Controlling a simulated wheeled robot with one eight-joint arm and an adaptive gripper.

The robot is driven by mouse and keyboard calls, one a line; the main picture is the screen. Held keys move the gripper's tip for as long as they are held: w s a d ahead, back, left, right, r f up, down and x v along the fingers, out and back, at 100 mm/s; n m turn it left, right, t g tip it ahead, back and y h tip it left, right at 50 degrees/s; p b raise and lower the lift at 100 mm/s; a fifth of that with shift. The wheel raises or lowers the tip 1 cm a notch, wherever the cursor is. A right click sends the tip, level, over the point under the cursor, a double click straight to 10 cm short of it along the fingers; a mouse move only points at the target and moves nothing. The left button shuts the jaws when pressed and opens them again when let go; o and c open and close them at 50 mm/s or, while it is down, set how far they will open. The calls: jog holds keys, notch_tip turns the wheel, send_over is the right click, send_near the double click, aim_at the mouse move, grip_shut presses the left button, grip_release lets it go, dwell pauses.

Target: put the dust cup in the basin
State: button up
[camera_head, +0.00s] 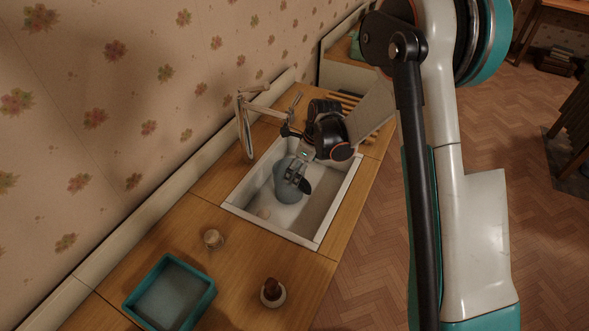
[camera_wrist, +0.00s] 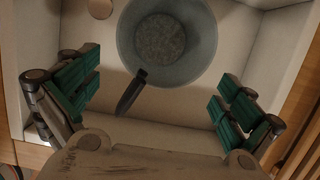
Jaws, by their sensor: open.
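The dust cup (camera_head: 289,190) is a bluish-grey, see-through cup with a dark handle. It sits inside the white basin (camera_head: 270,228) set into the wooden counter. In the wrist view the cup (camera_wrist: 168,40) is seen from above with its round mouth up, its dark handle pointing down-left toward my gripper. My gripper (camera_wrist: 157,90) is open, its green-padded fingers wide apart on either side of the handle, touching neither cup nor handle. In the head view my gripper (camera_head: 296,174) is over the cup and hides part of it.
A metal faucet frame (camera_head: 245,128) rises at the basin's left edge, close to my wrist. A teal tray (camera_head: 170,292), a small pale cup (camera_head: 213,238) and a brown item in a white holder (camera_head: 272,292) stand on the near counter. The basin's right side is clear.

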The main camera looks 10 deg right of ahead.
jog(key=s+d+p, duration=0.1)
jog(key=s+d, duration=0.5)
jog(key=d, duration=0.3)
jog(key=s+r+n+t, duration=0.1)
jog(key=s+r+n, duration=0.25)
jog(key=r, duration=0.35)
jog(key=s+r+n+t+h, duration=0.1)
jog(key=s+r+n, duration=0.1)
jog(key=r+n, duration=0.35)
jog(key=s+r+n+t, duration=0.1)
jog(key=s+r+n, duration=0.2)
jog(key=r, duration=0.5)
jog(key=s+d+r+n+t, duration=0.1)
jog(key=s+r+n, duration=0.2)
jog(key=s+n, duration=0.3)
jog(key=s+r+n+t+h, duration=0.1)
jog(key=s+r+n, duration=0.3)
jog(key=s, duration=0.5)
jog(key=n, duration=0.2)
jog(key=shift+s+d+n+t, duration=0.15)
jog(key=shift+d+n+t, duration=0.15)
jog(key=shift+d, duration=0.1)
